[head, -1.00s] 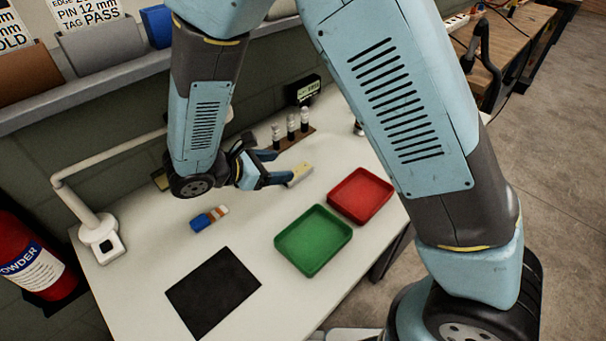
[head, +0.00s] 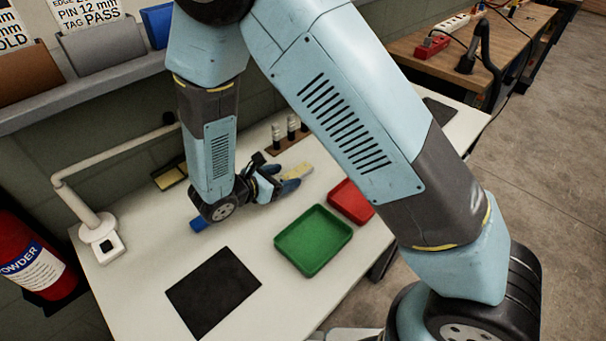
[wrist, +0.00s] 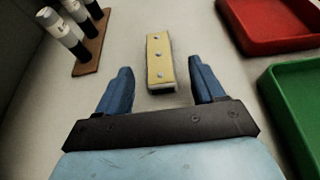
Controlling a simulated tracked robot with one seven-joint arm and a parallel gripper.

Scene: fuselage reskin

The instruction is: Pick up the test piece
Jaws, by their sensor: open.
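The test piece looks like a pale yellow strip with several rivet-like dots (wrist: 158,58). It lies on the white bench, and in the head view (head: 298,171) it is partly hidden by my gripper. My gripper (head: 283,177) is open and empty. In the wrist view its two blue fingers (wrist: 161,75) stand apart on either side of the strip's near end, with a gap on each side. The strip's far end reaches beyond the fingertips. I cannot tell how high the fingertips are above the bench.
A green tray (head: 280,239) and a red tray (head: 345,192) stand to the right of my gripper. A brown rack with dark-and-white pins (wrist: 89,43) is to the left in the wrist view. A blue object (head: 198,224) is mostly hidden by my arm. A black mat (head: 213,290) lies in front.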

